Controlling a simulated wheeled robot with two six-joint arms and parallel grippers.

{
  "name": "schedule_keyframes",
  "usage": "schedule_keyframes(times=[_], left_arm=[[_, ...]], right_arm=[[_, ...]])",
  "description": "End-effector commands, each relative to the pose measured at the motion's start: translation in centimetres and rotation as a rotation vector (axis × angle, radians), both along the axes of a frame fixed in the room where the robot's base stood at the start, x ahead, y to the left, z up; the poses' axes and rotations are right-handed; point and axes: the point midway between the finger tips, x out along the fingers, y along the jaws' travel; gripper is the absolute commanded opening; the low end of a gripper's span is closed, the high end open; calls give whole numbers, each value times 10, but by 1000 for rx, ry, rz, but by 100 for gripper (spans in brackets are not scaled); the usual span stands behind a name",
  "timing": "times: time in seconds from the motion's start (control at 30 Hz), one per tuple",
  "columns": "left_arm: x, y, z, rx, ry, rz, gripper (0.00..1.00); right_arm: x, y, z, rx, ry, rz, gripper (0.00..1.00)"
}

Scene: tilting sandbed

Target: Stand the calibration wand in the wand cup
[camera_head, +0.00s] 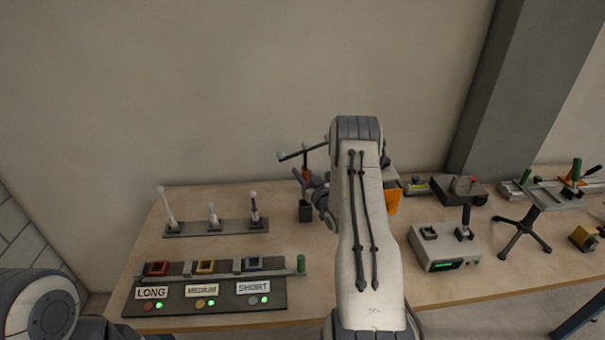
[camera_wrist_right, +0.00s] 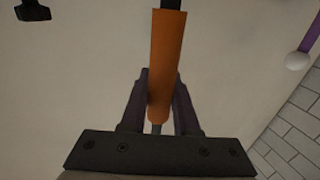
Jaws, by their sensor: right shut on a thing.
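The calibration wand (camera_head: 305,173) has an orange handle and a dark crossbar with a ball at its left end. My right gripper (camera_head: 303,181) is shut on the orange handle and holds the wand roughly upright above the back of the table. In the right wrist view the handle (camera_wrist_right: 166,60) lies between the fingers (camera_wrist_right: 159,105). A small dark cup (camera_head: 305,211), which looks like the wand cup, stands just below the gripper in the head view. I cannot tell whether the wand's lower end touches it. Only my left arm's links show, at bottom left.
Left of the cup, a rack (camera_head: 215,228) holds three ball-tipped probes. In front is a panel (camera_head: 205,298) labelled LONG, MEDIUM and SHORT. A grey instrument box (camera_head: 443,247) and a black tripod stand (camera_head: 522,232) are to the right. My right arm hides the table's middle.

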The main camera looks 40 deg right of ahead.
Motion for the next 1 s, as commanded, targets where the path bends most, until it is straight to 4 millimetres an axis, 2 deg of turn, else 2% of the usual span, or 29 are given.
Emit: schedule_keyframes(times=[0.03, 0.1, 0.4, 0.53, 1.0], left_arm=[[0, 0, 0, 0, 0, 0, 50], [0, 0, 0, 0, 0, 0, 50], [0, 0, 0, 0, 0, 0, 50], [0, 0, -3, 0, 0, 0, 50], [0, 0, -28, 0, 0, 0, 50]], right_arm=[[0, 0, 1, 0, -1, 0, 37], [0, 0, 1, 0, -1, 0, 64], [-1, 0, 0, 0, 1, 0, 64], [-8, 1, -1, 0, 2, -1, 64], [-89, 16, -2, 1, 1, -3, 64]])
